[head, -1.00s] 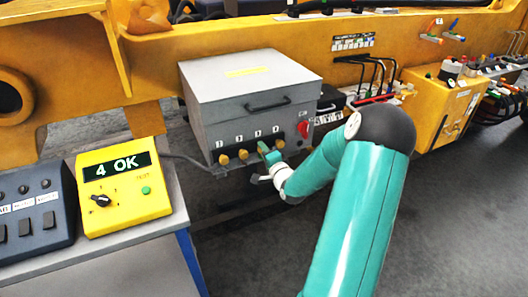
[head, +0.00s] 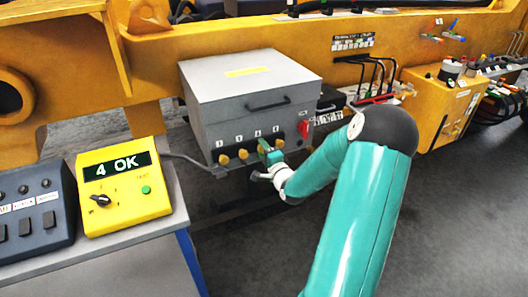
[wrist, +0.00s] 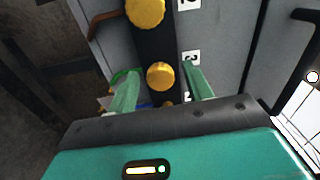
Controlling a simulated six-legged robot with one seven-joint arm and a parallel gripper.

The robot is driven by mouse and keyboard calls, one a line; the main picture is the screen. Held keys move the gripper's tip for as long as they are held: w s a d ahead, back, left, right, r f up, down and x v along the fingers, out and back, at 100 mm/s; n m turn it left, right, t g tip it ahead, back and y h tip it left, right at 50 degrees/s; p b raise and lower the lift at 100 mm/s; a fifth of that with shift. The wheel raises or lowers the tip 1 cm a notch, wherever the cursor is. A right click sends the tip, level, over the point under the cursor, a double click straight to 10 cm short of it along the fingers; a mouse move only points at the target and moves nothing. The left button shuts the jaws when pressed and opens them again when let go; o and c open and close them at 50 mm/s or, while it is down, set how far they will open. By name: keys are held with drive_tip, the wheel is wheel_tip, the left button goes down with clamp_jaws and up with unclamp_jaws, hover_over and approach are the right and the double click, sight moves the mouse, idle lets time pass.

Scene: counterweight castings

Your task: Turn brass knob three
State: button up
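The grey box (head: 250,95) carries a row of brass knobs on a dark strip low on its front, with number labels above. In the wrist view, brass knob three (wrist: 160,75) sits beside a label that reads 3. My gripper (wrist: 160,87) is open, with one green finger on each side of this knob and a visible gap to each. Another brass knob (wrist: 145,10) is farther up the strip. In the head view my gripper (head: 268,152) is at the strip and mostly hides knob three. Brass knobs (head: 223,159) to its left and one (head: 280,144) to its right show.
A red switch (head: 304,129) is on the box front, right of the knobs. A black handle (head: 268,104) sits above them. A yellow tester (head: 150,205) reading "4 OK" stands on a bench at left. A yellow beam runs behind the box.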

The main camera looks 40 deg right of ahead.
drive_tip(key=v, duration=1.3)
drive_tip(key=shift+s, duration=0.3)
drive_tip(key=shift+w+a, duration=0.1)
drive_tip(key=shift+a, duration=0.05)
